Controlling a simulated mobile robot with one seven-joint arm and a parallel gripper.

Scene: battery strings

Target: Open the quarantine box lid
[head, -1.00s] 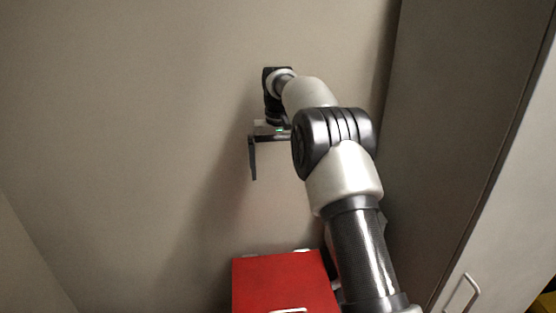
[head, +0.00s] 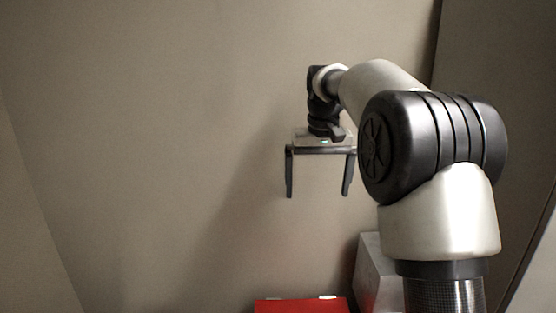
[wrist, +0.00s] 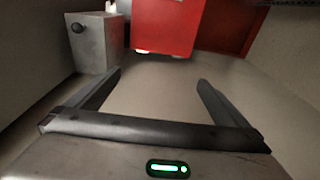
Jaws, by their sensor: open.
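A red box, which looks like the quarantine box, shows only its back top edge at the bottom of the head view (head: 302,306). The lid looks shut. My gripper (head: 317,194) hangs fingers-down above and beyond the box's back edge in the head view, apart from it. In the wrist view the two fingers (wrist: 160,77) are spread wide with nothing between them.
A grey box (head: 377,272) stands right of the red box in the head view. In the wrist view it shows at left with a dark knob (wrist: 77,28). A plain wall (head: 150,120) fills the background. The space around my fingers is clear.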

